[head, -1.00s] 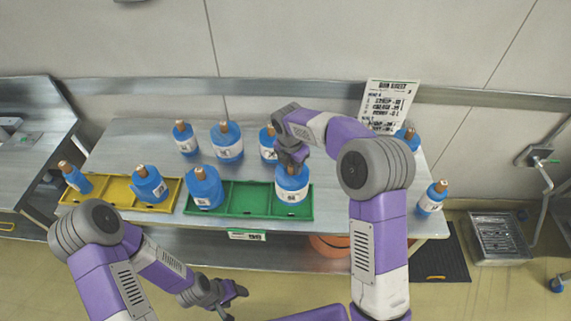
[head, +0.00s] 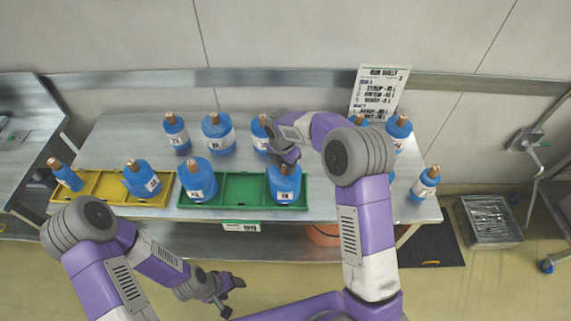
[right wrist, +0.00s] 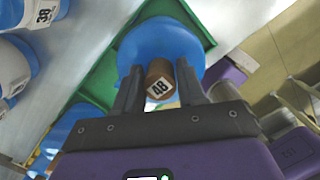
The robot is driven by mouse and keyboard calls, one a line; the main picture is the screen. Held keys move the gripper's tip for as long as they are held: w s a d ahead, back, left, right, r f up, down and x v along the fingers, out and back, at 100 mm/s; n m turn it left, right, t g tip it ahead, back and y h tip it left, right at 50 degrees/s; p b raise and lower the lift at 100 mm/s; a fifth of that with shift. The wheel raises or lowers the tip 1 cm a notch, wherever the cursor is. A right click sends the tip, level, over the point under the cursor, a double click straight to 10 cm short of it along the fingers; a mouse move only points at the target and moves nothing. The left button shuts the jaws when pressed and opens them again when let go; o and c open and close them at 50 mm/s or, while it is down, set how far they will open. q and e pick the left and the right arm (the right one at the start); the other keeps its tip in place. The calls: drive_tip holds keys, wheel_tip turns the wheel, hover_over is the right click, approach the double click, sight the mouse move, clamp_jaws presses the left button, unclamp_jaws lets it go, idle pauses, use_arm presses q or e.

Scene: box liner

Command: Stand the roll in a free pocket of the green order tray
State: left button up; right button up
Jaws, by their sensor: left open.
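The blue roll (head: 283,181) with a brown core is upright at the right-end pocket of the green order tray (head: 239,207). My right gripper (head: 287,160) is above it. Another blue roll (head: 198,178) stands in the tray's left pocket; the middle pocket is empty. My left gripper (head: 226,290) is open and empty, in front of the bench.
A yellow tray (head: 104,189) with blue rolls at both ends is left of the green tray. Several blue rolls stand behind the trays, and one (head: 424,184) stands near the bench's right end. A run sheet (head: 379,92) stands at the back.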

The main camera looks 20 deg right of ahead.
drive_tip(key=shift+o, duration=1.4)
drive_tip(key=shift+r, duration=0.15)
wheel_tip(320, 180, up, 12)
drive_tip(key=s+a+p, duration=0.1)
